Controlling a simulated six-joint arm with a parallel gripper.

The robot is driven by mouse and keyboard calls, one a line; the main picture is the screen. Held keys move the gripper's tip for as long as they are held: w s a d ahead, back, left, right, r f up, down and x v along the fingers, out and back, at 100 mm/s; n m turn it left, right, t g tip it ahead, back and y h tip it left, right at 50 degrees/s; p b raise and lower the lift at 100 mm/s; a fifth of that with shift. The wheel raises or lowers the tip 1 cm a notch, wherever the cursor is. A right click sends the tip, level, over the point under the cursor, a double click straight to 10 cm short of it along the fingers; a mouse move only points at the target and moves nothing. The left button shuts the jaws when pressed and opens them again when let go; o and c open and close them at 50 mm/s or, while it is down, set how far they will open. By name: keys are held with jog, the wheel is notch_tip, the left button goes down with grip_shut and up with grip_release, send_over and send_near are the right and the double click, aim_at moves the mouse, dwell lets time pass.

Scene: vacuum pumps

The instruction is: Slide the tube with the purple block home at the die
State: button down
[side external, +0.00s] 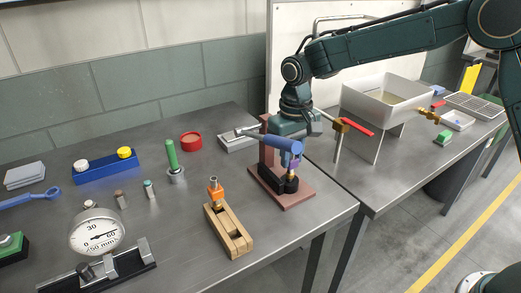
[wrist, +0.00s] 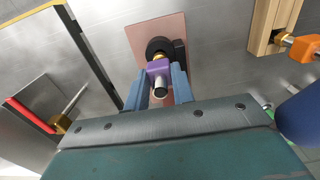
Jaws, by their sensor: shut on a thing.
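My gripper (wrist: 159,84) is shut on the tube with the purple block (wrist: 158,67), one blue-grey finger on each side. The tube's bare metal end (wrist: 160,86) points toward the wrist camera. Beyond the block, a brass-coloured part lines up with the round black die (wrist: 158,46). In the side view the purple block (side external: 291,163) is just above the black die (side external: 289,184) on its reddish-brown base plate (side external: 299,194). The tube looks about upright there. I cannot tell how far its lower end sits in the die.
A blue cylinder on a metal bar (side external: 283,144) crosses close beside my gripper. A reddish-brown post (side external: 267,160) rises behind the die. A wooden block with an orange-collared tube (side external: 216,191) stands left, and a brass-ended stand with a red strip (side external: 341,127) right.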

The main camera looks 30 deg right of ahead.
jog(key=shift+f, duration=0.1)
jog(key=c, duration=1.1)
grip_release()
notch_tip(320, 180, up, 14)
jog(key=shift+f, duration=0.1)
